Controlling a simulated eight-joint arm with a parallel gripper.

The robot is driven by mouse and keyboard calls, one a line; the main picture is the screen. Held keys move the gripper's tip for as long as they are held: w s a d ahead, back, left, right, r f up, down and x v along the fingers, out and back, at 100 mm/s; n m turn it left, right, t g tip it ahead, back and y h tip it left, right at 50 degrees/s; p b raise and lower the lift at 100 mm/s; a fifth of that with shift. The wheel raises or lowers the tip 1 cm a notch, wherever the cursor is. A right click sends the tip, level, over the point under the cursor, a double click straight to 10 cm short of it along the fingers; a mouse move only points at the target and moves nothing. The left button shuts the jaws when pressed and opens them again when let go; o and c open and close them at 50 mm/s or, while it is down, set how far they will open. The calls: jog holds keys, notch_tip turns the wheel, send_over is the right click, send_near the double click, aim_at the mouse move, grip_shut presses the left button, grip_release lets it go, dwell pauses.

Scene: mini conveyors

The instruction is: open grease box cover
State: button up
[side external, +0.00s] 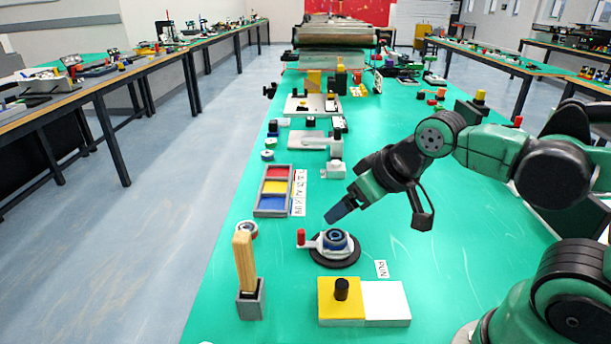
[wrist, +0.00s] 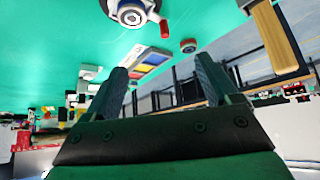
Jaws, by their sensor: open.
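A low box stands at the near front of the green table, with a white right half (side external: 387,300) and a yellow cover (side external: 327,302) on its left half. A black knob (side external: 341,289) stands upright on the yellow cover; this looks like the grease box cover. My gripper (side external: 342,211) is open and empty in the air, above and behind the box, close to the crank dial. In the wrist view my gripper (wrist: 160,72) shows two spread fingers with nothing between them. The box is not visible in the wrist view.
A dial with a red-handled crank (side external: 337,243) sits on a black disc behind the box. A wooden bar stands in a grey holder (side external: 251,302) to the box's left. A tray with red, yellow and blue sections (side external: 275,188) lies farther back.

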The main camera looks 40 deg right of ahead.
jog(key=shift+a+f, duration=0.1)
jog(key=shift+a, duration=0.05)
jog(key=shift+c, duration=1.1)
jog(key=n+g, duration=0.4)
jog(key=g, duration=0.2)
send_over(343, 283)
jog(key=f, duration=0.4)
jog(key=shift+w+f, duration=0.2)
jog(key=shift+w, duration=0.15)
jog(key=shift+s+f+n+g, duration=0.25)
jog(key=shift+f+n+g, duration=0.1)
jog(key=shift+g, duration=0.25)
jog(key=shift+f, duration=2.75)
grip_shut()
jog(key=shift+s, duration=0.1)
